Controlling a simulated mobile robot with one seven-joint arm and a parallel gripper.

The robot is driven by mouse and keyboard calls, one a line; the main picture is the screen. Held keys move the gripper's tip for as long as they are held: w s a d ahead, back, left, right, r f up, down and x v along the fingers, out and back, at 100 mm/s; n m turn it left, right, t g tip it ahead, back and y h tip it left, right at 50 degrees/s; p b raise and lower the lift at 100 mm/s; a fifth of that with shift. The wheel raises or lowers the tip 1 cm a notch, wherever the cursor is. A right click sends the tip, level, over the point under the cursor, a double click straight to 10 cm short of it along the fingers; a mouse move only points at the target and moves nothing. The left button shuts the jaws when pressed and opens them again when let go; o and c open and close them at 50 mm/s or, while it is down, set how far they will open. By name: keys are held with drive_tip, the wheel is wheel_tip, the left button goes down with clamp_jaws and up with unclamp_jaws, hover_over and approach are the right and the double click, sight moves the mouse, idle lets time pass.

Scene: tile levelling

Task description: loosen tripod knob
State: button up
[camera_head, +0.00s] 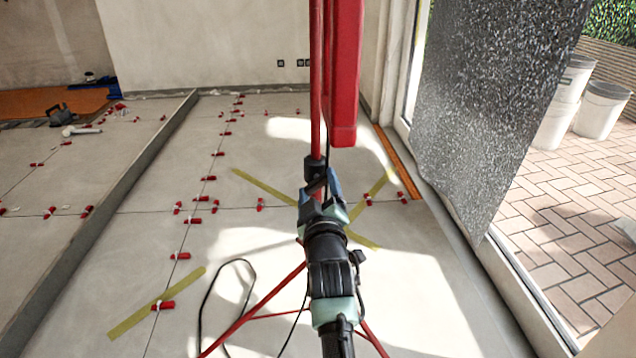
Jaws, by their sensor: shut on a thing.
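A red tripod stands in front of me, with its upright pole (316,80) at the centre and its thin red legs (256,304) spread low over the floor. A black collar (314,166) sits on the pole just beyond my gripper. My gripper (321,186) is at the collar, and its jaws are shut on the tripod knob. The knob itself is mostly hidden by the jaws, so its turn cannot be seen. My arm reaches up from the bottom centre and covers part of the tripod behind it.
A red box-like part (346,75) hangs beside the pole. A black cable (203,305) loops on the tiled floor. Red levelling clips (181,256) line the joints, and yellow tape strips (155,303) lie around the tripod. A speckled grey sheet (480,100) stands at right.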

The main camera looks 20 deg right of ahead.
drive_tip(key=n+p, duration=0.2)
drive_tip(key=n, duration=0.2)
drive_tip(key=shift+r+n+p, duration=0.1)
drive_tip(key=shift+n+p, duration=1.4)
drive_tip(key=shift+n, duration=1.4)
drive_tip(key=shift+f, duration=0.2)
drive_tip(key=o, duration=1.3)
drive_tip(key=shift+s, duration=0.1)
drive_tip(key=p+v, duration=0.9)
drive_tip(key=v, duration=0.3)
drive_tip(key=shift+s+p, duration=0.3)
drive_tip(key=shift+s, duration=0.05)
